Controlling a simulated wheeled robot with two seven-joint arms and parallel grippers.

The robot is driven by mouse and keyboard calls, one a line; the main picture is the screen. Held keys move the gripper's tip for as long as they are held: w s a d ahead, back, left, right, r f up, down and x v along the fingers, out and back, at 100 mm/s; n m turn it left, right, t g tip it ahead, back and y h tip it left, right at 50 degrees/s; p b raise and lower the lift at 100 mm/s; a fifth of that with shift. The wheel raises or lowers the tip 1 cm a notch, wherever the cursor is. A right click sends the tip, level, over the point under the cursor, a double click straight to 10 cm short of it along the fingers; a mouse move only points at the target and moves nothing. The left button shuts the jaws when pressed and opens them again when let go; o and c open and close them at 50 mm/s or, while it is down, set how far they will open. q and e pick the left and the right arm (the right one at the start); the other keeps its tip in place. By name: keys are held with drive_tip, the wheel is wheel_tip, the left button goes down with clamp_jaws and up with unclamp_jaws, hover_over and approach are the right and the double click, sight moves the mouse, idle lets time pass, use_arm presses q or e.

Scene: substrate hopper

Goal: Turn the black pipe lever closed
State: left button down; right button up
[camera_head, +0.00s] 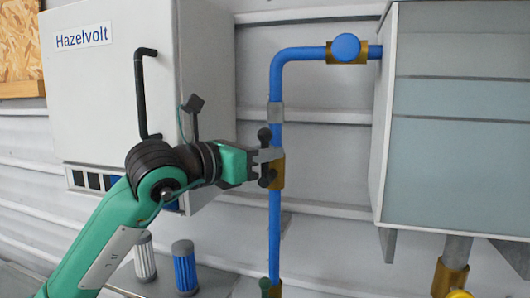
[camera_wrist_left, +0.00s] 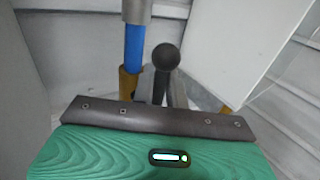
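The black pipe lever (camera_head: 264,136) stands upright, in line with the vertical blue pipe (camera_head: 275,230), in front of a brass valve body (camera_head: 279,173). Its round knob shows in the left wrist view (camera_wrist_left: 166,57). My left gripper (camera_head: 268,158) reaches it from the left and hides its middle. In the left wrist view the grey fingers (camera_wrist_left: 161,88) stand on either side of the lever's shaft, close to it. I cannot tell whether they press on it. My right gripper is not in view.
A white Hazelvolt cabinet (camera_head: 108,100) with a black handle (camera_head: 141,95) hangs at left. A glass-fronted hopper (camera_head: 460,130) stands at right. A round blue knob (camera_head: 346,47) sits on the upper pipe. Blue (camera_head: 185,268) and white (camera_head: 145,258) ribbed cylinders stand below.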

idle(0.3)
use_arm(q)
drive_tip(key=shift+s+d+f+m+b, duration=0.1)
drive_tip(key=shift+d+m+b, duration=0.25)
drive_tip(key=shift+b, duration=0.35)
drive_tip(key=s+d+f+m+y+b, duration=0.1)
drive_tip(key=d+f+m+y+b, duration=0.3)
drive_tip(key=m+y+b, duration=0.6)
drive_tip(key=shift+s+d+f+y+b, duration=0.25)
drive_tip(key=shift+f+y+b, duration=0.15)
drive_tip(key=shift+f, duration=0.25)
drive_tip(key=shift+m, duration=0.35)
drive_tip(key=c, duration=1.5)
unclamp_jaws()
